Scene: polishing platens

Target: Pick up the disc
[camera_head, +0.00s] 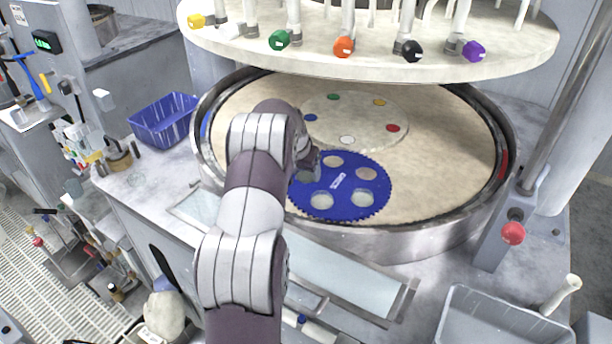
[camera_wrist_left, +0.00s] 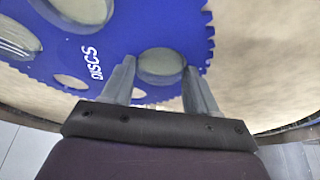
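A blue toothed carrier (camera_head: 376,187) lies on the beige platen, with several round openings. Discs look pale and glassy; one (camera_head: 322,200) sits in a front opening. My left gripper (camera_head: 308,163) is low over the carrier's left back edge, partly hidden by my arm. In the left wrist view, its two fingers (camera_wrist_left: 158,66) are apart, one on each side of a greenish-grey disc (camera_wrist_left: 160,62) in an opening of the carrier (camera_wrist_left: 120,22). Nothing is visibly gripped. I cannot tell whether the fingertips touch the carrier. My right gripper is not in view.
The steel rim (camera_head: 400,240) rings the platen (camera_head: 440,150). A cream upper plate (camera_head: 380,65) with coloured knobs hangs over the back. A blue basket (camera_head: 163,120) stands left, a grey tray (camera_head: 490,318) at front right. A post with a red knob (camera_head: 513,233) stands right.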

